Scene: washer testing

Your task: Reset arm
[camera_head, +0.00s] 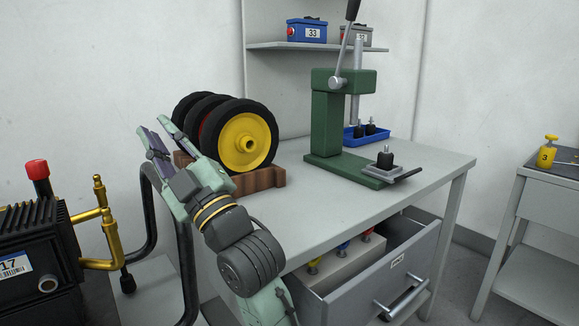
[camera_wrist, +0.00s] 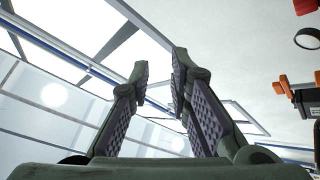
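My gripper (camera_head: 152,125) is raised at the left of the workbench, in front of the wheels, with its fingers pointing up and to the left. In the wrist view my gripper (camera_wrist: 160,66) has its two padded fingers apart with nothing between them. Behind them that view shows bright ceiling panels and a white wall.
Black-tyred wheels (camera_head: 242,142) stand in a wooden rack (camera_head: 262,179) on the workbench (camera_head: 310,210). A green press (camera_head: 326,125) stands further right. A drawer (camera_head: 375,285) hangs open below. A black machine (camera_head: 35,260) with brass pipes is at the left.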

